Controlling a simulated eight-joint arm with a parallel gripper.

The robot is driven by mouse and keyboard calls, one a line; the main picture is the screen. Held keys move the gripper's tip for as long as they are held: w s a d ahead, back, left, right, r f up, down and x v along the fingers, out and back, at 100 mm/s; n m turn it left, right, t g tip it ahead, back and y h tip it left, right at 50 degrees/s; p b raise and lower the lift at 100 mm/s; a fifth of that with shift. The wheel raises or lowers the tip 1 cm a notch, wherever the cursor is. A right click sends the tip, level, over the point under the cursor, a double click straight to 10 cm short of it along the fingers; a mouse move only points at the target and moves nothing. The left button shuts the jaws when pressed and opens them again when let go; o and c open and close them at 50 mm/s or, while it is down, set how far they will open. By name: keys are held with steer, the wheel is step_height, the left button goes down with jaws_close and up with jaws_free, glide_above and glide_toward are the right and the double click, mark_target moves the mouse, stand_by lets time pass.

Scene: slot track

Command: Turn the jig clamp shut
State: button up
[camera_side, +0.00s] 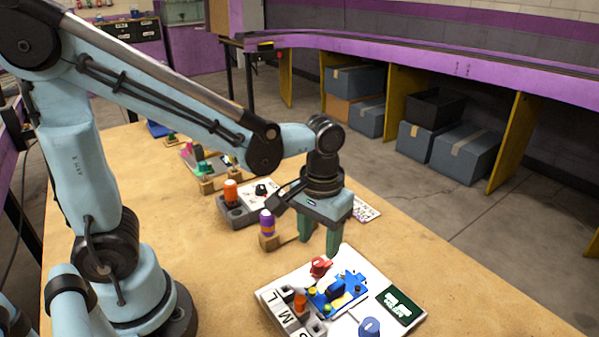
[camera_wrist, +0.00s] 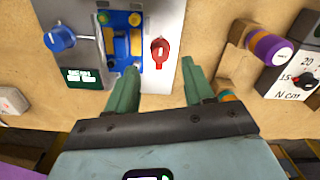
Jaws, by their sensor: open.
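The jig is a blue block (camera_side: 338,290) on a white board (camera_side: 278,283); it also shows in the wrist view (camera_wrist: 122,46). A red turn-handle (camera_side: 320,266), which looks like the clamp, sits beside the blue block. In the wrist view the red handle (camera_wrist: 159,52) stands roughly upright in the picture, just beyond the gap between my fingertips. My gripper (camera_side: 320,240) is open and empty, pointing down above the board's far edge. Its two green fingers show in the wrist view (camera_wrist: 160,75), apart from the handle.
The board also carries a blue knob (camera_side: 369,326), a dark green display (camera_side: 399,304) and lettered slots with an orange peg (camera_side: 300,303). A purple-and-orange cylinder (camera_side: 267,225) stands in a wooden holder close by my gripper. Another board with a dial (camera_side: 262,190) lies behind. The table right of the board is clear.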

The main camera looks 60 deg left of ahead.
mark_target(318, 262)
steer(key=shift+f, duration=2.75)
steer(key=shift+c, duration=0.4)
jaws_close()
